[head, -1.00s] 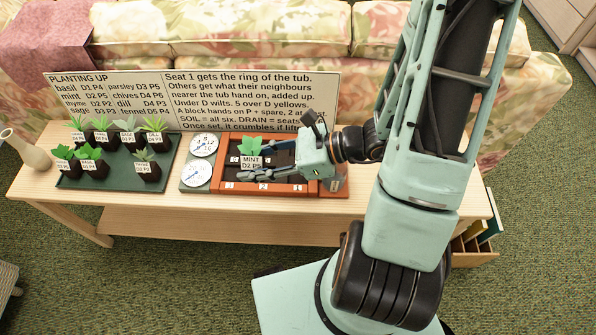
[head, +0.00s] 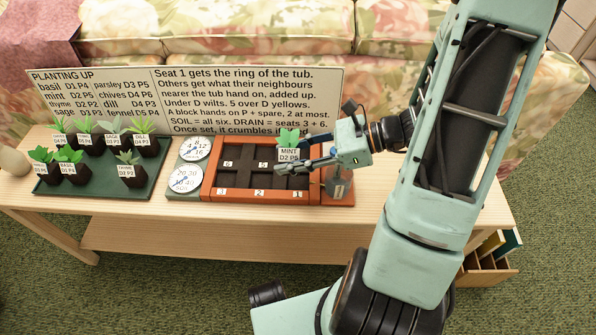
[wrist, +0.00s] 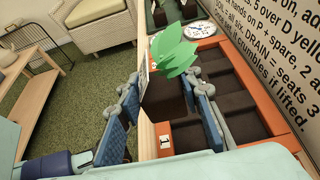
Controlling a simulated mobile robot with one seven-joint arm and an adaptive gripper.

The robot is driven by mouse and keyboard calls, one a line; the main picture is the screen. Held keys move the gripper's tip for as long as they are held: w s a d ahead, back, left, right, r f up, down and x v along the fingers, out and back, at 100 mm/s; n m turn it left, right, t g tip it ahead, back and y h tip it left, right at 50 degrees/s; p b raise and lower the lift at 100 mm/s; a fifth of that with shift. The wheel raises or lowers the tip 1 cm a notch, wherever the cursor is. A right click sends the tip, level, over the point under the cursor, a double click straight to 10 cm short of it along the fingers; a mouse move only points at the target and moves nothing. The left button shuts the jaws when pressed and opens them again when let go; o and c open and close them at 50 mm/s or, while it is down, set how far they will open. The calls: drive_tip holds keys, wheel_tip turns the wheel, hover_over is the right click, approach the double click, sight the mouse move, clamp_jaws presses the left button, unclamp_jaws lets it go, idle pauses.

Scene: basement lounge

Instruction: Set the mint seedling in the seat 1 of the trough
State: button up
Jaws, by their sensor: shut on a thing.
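The mint seedling (head: 288,139) is a dark soil block with green leaves and a white MINT label. It also shows in the wrist view (wrist: 172,90), between the two blue-padded fingers. My gripper (head: 290,164) is shut on its block and holds it over the right end of the trough (head: 228,194). The trough is orange-brown with dark square seats and front labels 3, 2 and 1 from left to right. The seat 1 label (wrist: 165,142) shows just under the held block in the wrist view. The fingers and block hide part of that seat, and I cannot tell the height gap.
Two round dials (head: 185,179) stand left of the trough. A green tray (head: 98,192) with several labelled seedlings is further left. A text board (head: 190,100) stands behind, close to the trough. A grey labelled block (head: 338,186) sits at the trough's right end. The table's front strip is clear.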

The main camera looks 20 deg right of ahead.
drive_tip(key=d+f, duration=0.1)
drive_tip(key=w+d+f, duration=0.1)
drive_tip(key=f, duration=0.1)
drive_tip(key=shift+b, duration=0.4)
drive_tip(key=shift+w+d+f+b, duration=0.15)
drive_tip(key=shift+f+b, duration=0.4)
drive_tip(key=shift+f, duration=1)
drive_tip(key=shift+f+b, duration=0.35)
drive_tip(key=shift+f, duration=0.15)
drive_tip(key=shift+f, duration=0.1)
